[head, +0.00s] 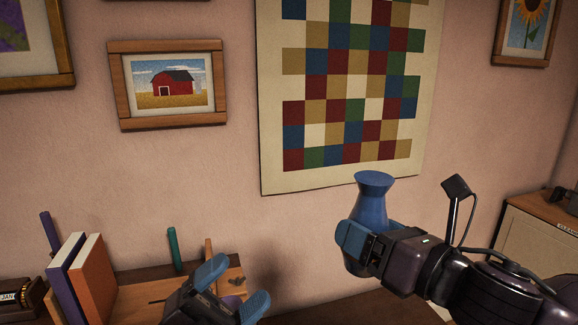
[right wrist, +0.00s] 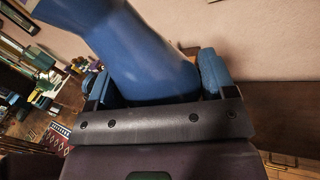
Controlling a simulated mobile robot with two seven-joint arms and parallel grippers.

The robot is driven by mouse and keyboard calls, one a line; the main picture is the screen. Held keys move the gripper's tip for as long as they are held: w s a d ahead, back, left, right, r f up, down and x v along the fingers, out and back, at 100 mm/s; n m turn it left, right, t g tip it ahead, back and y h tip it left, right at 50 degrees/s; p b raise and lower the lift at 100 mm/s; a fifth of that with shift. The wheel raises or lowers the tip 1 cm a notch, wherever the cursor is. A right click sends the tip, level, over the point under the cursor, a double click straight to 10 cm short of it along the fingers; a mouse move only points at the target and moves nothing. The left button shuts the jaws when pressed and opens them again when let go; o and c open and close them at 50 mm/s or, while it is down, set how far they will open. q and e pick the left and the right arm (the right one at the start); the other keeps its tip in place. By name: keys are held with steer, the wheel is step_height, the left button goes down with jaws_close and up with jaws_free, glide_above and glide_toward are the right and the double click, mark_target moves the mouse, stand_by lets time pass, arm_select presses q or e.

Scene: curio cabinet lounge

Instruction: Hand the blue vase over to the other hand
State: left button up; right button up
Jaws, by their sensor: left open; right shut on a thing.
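The blue vase (head: 372,207) is upright in the head view, right of the middle, with a flared rim and narrow neck. My right gripper (head: 356,245) is shut on its lower body and holds it in front of the wall. In the right wrist view the vase (right wrist: 135,50) fills the space between the two blue fingers (right wrist: 160,85), and its rim is cut off. My left gripper (head: 236,290) is open and empty at the bottom of the head view, lower and to the left of the vase, clearly apart from it. The vase's lower part is partly hidden by the right gripper.
A purple book and an orange book (head: 93,280) stand at the lower left beside a wooden piece. A green upright object (head: 173,249) is behind. A wooden cabinet (head: 540,240) stands at the right. A checkered quilt (head: 350,90) and framed pictures hang on the wall.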

arm_select(q)
steer(key=s+d+r+m+g+y, duration=0.1)
steer(key=d+r+m+g, duration=0.2)
steer(key=r+m+g, duration=0.4)
steer(key=s+d+r+m+g+y, duration=0.1)
steer(key=d+r+m+g+y, duration=0.2)
steer(key=m, duration=0.6)
steer(key=m+t+y, duration=0.4)
steer(key=m+y, duration=0.1)
glide_toward(357, 181)
steer(key=x, duration=1.2)
steer(key=shift+w+d+f, duration=0.15)
steer(key=shift+w+d, duration=0.05)
steer(key=shift+d, duration=0.15)
steer(key=shift+c, duration=0.3)
steer(key=c, duration=1)
arm_select(e)
steer(key=o, duration=1)
steer(key=shift+f, duration=0.1)
